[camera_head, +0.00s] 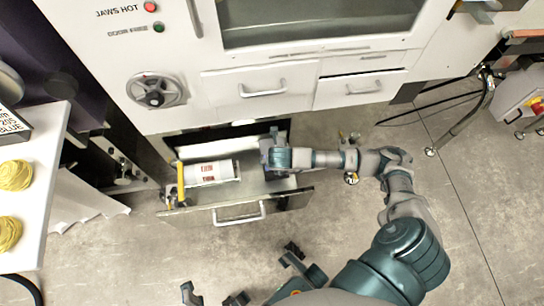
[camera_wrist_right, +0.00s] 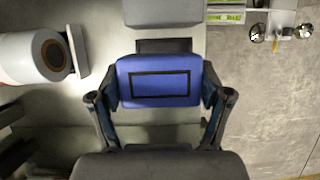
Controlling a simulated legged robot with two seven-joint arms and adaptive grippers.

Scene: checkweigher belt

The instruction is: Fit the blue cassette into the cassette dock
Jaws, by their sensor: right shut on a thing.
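The blue cassette (camera_wrist_right: 160,82), a block with a black rectangle outline on its face, sits between the two fingers of my right gripper (camera_wrist_right: 160,108) in the right wrist view. The fingers press on its left and right sides. In the head view my right gripper (camera_head: 272,158) is over the right part of the open drawer; the cassette is hard to make out there. A dark rectangular patch (camera_wrist_right: 163,46) lies just beyond the cassette; I cannot tell whether it is the cassette dock. Parts of my left gripper (camera_head: 214,297) show at the bottom edge, cut off.
The open drawer (camera_head: 290,202) holds a white roll (camera_head: 209,172), also at left in the wrist view (camera_wrist_right: 38,58), beside a yellow post (camera_head: 180,182). A white table (camera_head: 42,165) with yellow coils (camera_head: 14,175) stands left. The floor in front is clear.

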